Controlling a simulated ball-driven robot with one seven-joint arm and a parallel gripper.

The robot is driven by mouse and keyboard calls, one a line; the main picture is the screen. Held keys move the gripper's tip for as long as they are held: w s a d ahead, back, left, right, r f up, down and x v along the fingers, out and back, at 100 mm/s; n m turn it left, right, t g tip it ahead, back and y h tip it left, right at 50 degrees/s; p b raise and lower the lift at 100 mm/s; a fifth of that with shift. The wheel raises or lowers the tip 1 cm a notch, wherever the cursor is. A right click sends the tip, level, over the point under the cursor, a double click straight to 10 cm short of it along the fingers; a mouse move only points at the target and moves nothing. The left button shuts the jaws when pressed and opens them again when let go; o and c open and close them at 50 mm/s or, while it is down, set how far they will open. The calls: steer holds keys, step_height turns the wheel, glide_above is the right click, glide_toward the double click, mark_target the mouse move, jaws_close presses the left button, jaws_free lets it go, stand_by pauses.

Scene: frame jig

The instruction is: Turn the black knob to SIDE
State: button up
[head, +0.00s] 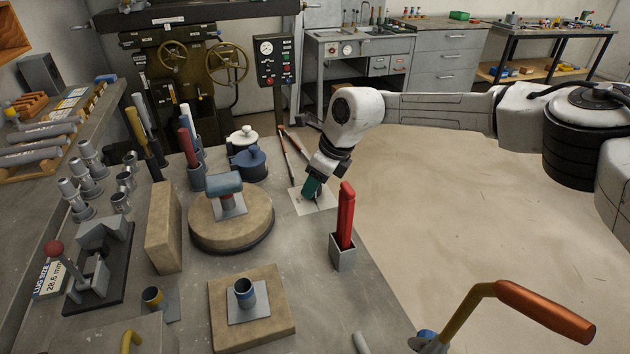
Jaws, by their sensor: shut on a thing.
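My gripper (311,193) points down over a pale square plate (326,204) near the back right edge of the workbench. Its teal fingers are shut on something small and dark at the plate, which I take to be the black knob. The fingers hide most of the knob, so its pointing direction cannot be seen. Any lettering on the plate, including SIDE, is too small to read.
A red-handled tool stands upright in a grey holder (343,257) in front of the plate. A bent crank with an orange handle (545,312) rises at front right. Thin rods (288,158) lie behind.

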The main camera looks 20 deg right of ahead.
steer(key=c, duration=0.4)
steer(key=shift+r+p, duration=0.1)
steer(key=shift+p, duration=0.25)
steer(key=m+p, duration=0.1)
steer(key=m+h+p, duration=0.1)
steer(key=shift+a+r+m+t+p, duration=0.1)
steer(key=shift+r+m+t+p, duration=0.1)
steer(key=shift+m+t+p, duration=0.15)
steer(key=m+p, duration=0.1)
steer(key=m, duration=0.1)
steer(key=m+h+p, duration=0.1)
steer(key=m+p, duration=0.1)
steer(key=shift+s+a+f+m+t+h, duration=0.1)
steer(key=shift+a+m+t+h, duration=0.05)
steer(key=shift+m+t+h, duration=0.15)
steer(key=m+h, duration=0.1)
steer(key=m, duration=0.1)
steer(key=m+h+p, duration=0.1)
steer(key=m, duration=0.2)
steer(key=shift+a+f+m+p, duration=0.1)
steer(key=shift+f+m+p, duration=0.05)
steer(key=shift+m+p, duration=0.15)
steer(key=m+h, duration=0.1)
steer(key=m, duration=0.1)
steer(key=m+g, duration=0.1)
steer(key=m, duration=0.1)
steer(key=shift+a+m+h, duration=0.1)
steer(key=shift+m+h, duration=0.25)
steer(key=shift+h, duration=0.05)
